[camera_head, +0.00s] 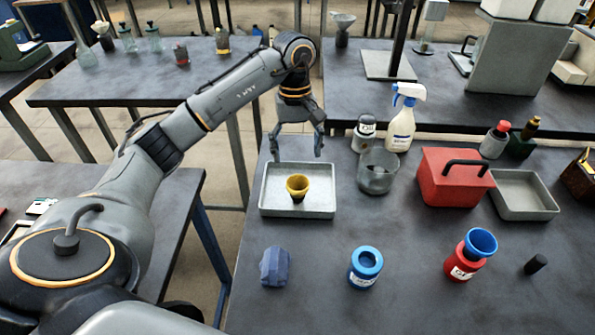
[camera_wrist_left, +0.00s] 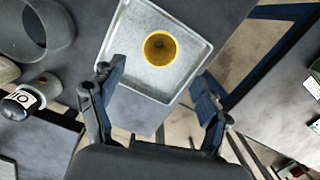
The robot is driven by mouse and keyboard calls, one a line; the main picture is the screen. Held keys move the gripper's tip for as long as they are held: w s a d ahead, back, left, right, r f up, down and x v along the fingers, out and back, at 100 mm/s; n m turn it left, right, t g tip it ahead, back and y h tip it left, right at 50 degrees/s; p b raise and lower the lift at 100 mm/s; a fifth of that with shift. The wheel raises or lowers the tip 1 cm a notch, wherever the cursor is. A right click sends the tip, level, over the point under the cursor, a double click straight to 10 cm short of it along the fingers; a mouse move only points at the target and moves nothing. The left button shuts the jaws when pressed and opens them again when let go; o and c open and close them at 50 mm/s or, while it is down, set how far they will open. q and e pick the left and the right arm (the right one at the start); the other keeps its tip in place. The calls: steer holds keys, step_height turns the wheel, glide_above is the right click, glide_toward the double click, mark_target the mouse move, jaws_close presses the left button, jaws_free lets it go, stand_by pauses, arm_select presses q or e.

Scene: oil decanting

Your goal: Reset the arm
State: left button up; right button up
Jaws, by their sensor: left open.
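My left gripper (camera_head: 298,147) is open and empty, hanging above the back edge of a grey metal tray. In the left wrist view its two fingers (camera_wrist_left: 159,100) stand wide apart with nothing between them. My left arm reaches in from the left. My right gripper is in neither view.
A grey round container (camera_head: 376,172), an oil bottle (camera_head: 364,133) and a spray bottle (camera_head: 401,125) stand right of the gripper. A red box (camera_head: 452,178) and an empty tray (camera_head: 524,195) are farther right.

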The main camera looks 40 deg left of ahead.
arm_select(q)
steer(key=shift+a+r, duration=0.1)
steer(key=shift+r, duration=0.75)
